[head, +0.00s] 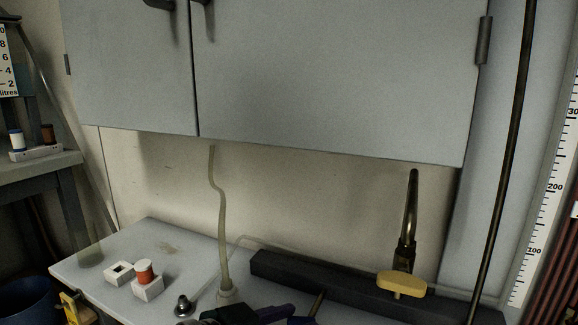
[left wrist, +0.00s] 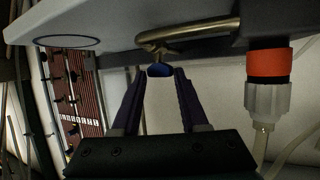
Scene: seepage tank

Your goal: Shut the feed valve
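A brass pipe (head: 410,205) comes down at the right in the head view, with a yellow valve handle (head: 402,284) lying across its lower end. A second, thinner brass pipe (left wrist: 195,36) shows in the left wrist view, with a small blue piece (left wrist: 160,70) on a short stem. No label shows which one is the feed valve. My left gripper (left wrist: 161,76) has its purple fingers apart, with the blue piece between or just beyond the tips; contact is unclear. In the head view my left gripper (head: 290,314) is partly cut off at the bottom edge. My right gripper is out of view.
A grey cabinet (head: 320,70) hangs above the bench (head: 90,264). A dark bar (head: 290,274) runs along the back. A clear hose (head: 222,220) stands left of it. A white block with a red spool (head: 144,274) sits on the left. An orange-collared fitting (left wrist: 268,64) is beside my left gripper.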

